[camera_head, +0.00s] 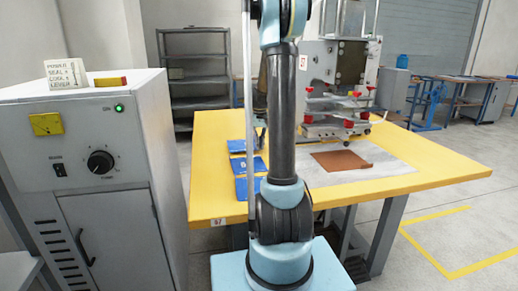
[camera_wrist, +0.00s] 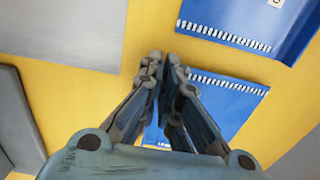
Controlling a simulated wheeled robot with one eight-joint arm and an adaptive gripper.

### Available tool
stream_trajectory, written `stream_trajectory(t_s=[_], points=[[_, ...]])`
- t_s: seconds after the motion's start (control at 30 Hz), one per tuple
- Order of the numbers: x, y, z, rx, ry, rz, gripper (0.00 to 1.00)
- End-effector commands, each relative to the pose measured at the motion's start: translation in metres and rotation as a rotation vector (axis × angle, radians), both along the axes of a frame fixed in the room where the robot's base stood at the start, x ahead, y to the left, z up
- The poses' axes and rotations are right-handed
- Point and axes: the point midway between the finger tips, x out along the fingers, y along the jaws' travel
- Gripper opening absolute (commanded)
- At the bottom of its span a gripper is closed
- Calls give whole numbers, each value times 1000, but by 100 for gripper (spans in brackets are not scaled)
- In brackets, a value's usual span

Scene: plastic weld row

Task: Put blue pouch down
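Blue pouches lie on the yellow table (camera_head: 215,200) left of my arm: a far one (camera_head: 237,146), a middle one (camera_head: 238,166) and a near one (camera_head: 243,188). My arm hides their right parts. My gripper (camera_head: 262,122) is mostly hidden behind my arm there. In the wrist view its fingertips (camera_wrist: 163,58) are close together, with nothing clear to see between them. A blue pouch (camera_wrist: 228,108) lies partly behind the right finger, its white-toothed edge just right of the tips. Another pouch (camera_wrist: 250,20) shows at the upper right.
A press with red handles (camera_head: 340,95) stands at the back of the table. A brown sheet (camera_head: 341,160) lies on a pale grey mat (camera_head: 385,170) before it. A grey control cabinet (camera_head: 100,170) stands left of the table. Bare yellow table shows left of the gripper.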

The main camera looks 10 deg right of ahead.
Motion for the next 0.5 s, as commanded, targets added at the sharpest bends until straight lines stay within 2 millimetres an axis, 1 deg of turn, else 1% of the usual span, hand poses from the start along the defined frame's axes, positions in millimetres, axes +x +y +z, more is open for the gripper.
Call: stream_trajectory(t_s=[0.03, 0.13, 0.43, 0.5], points=[[1, 0, -7, 0, 0, 0, 0], [0, 0, -15, 0, 0, 0, 0], [0, 0, -16, 0, 0, 0, 0], [0, 0, -16, 0, 0, 0, 17]])
